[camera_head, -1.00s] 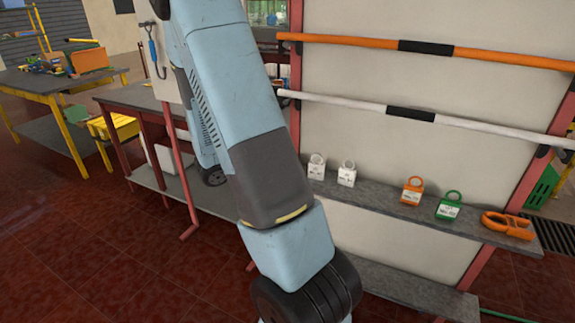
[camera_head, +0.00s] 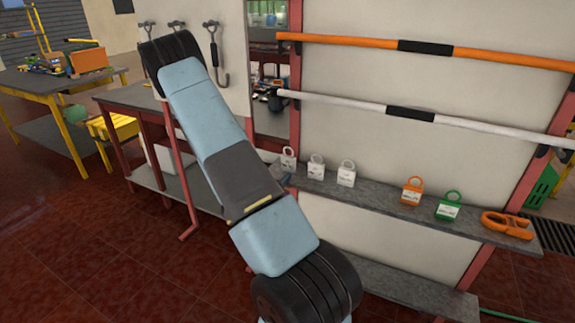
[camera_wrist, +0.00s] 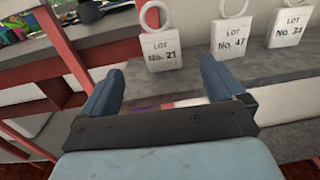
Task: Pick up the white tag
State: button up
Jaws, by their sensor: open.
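Three white tags with ring tops stand upright in a row on the grey shelf (camera_head: 385,205). The wrist view reads them as LOT No. 21 (camera_wrist: 161,50), No. 47 (camera_wrist: 232,38) and No. 34 (camera_wrist: 288,29). In the head view they are the left tag (camera_head: 288,161), middle tag (camera_head: 316,168) and right tag (camera_head: 346,174). My gripper (camera_wrist: 163,66) is open and empty. Its blue fingers point at the No. 21 tag, which appears beyond and between the tips, apart from them. In the head view my arm hides most of the gripper.
An orange tag (camera_head: 412,191), a green tag (camera_head: 449,207) and a lying orange piece (camera_head: 506,225) are farther right on the shelf. A white bar (camera_head: 470,124) and an orange bar (camera_head: 500,57) cross the panel above. A red post (camera_head: 178,165) and workbench stand left.

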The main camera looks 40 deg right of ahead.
aim_at(288, 162)
jog(key=x, duration=1)
jog(key=shift+d, duration=0.3)
jog(key=c, duration=1.2)
jog(key=shift+r, duration=0.1)
jog(key=shift+c, duration=0.2)
